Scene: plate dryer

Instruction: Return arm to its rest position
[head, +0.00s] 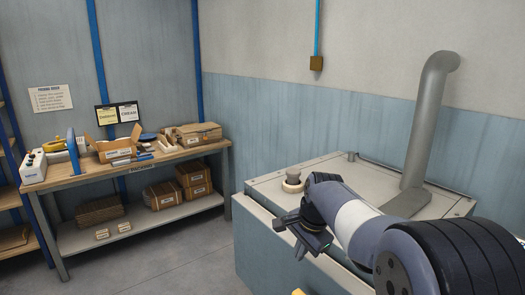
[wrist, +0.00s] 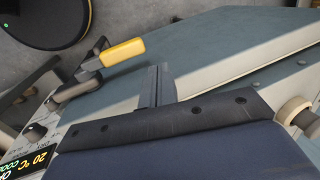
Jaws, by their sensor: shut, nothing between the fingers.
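My gripper (head: 309,242) hangs over the front edge of the large plate dryer in the head view. The dryer (head: 262,206) has a pale top and a blue-grey body. In the wrist view my gripper (wrist: 157,85) shows its fingers together with nothing between them. It is close to the dryer (wrist: 215,55) there, and I cannot tell whether it touches. My arm reaches in from the lower right of the head view.
A round knob (head: 292,181) stands on the dryer's top beside my wrist. A grey pipe (head: 425,120) rises behind. A yellow handle (wrist: 122,52) and a control panel (wrist: 35,150) show in the wrist view. A packing bench (head: 135,165) stands left, with floor between.

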